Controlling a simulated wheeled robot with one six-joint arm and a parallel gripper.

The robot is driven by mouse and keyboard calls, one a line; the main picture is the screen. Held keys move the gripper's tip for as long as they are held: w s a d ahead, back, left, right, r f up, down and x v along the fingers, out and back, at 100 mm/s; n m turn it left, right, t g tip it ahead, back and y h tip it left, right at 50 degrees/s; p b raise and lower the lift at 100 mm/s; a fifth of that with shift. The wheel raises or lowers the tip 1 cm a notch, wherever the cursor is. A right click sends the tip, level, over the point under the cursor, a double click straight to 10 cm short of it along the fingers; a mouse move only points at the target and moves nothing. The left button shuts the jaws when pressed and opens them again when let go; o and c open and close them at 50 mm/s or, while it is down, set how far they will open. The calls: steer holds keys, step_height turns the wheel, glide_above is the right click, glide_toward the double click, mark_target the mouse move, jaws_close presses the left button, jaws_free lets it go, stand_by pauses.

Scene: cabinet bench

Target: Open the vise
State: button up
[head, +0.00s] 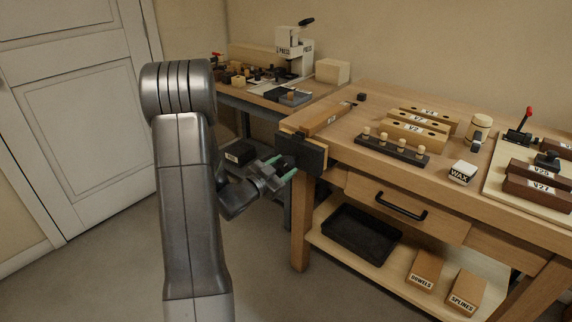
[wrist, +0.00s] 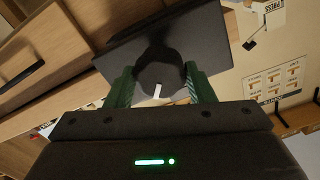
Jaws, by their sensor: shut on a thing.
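The vise (head: 302,155) is a dark block on the front left corner of the wooden bench, and its dark plate (wrist: 205,38) fills the upper middle of the wrist view. A dark round knob (wrist: 158,72) with a white mark stands out from the plate. My gripper (head: 281,167) has green fingers, one on each side of the knob, and is shut on it; the fingers also show in the wrist view (wrist: 160,86). A long labelled wooden piece (head: 328,120) lies on the bench top just behind the vise. The gap between the vise jaws is hard to make out.
On the bench are a dark rack of pegs (head: 392,150), wooden blocks (head: 415,132), a wax box (head: 463,172) and a tray of brown blocks (head: 495,187). A drawer handle (head: 400,207) juts out in front. A black tray (head: 362,234) sits on the lower shelf.

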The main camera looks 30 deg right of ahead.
steer(key=shift+n+p, duration=0.5)
steer(key=shift+n, duration=0.3)
steer(key=o, duration=0.8)
steer(key=shift+o, duration=0.2)
steer(key=b+v, duration=0.1)
steer(key=v, duration=0.6)
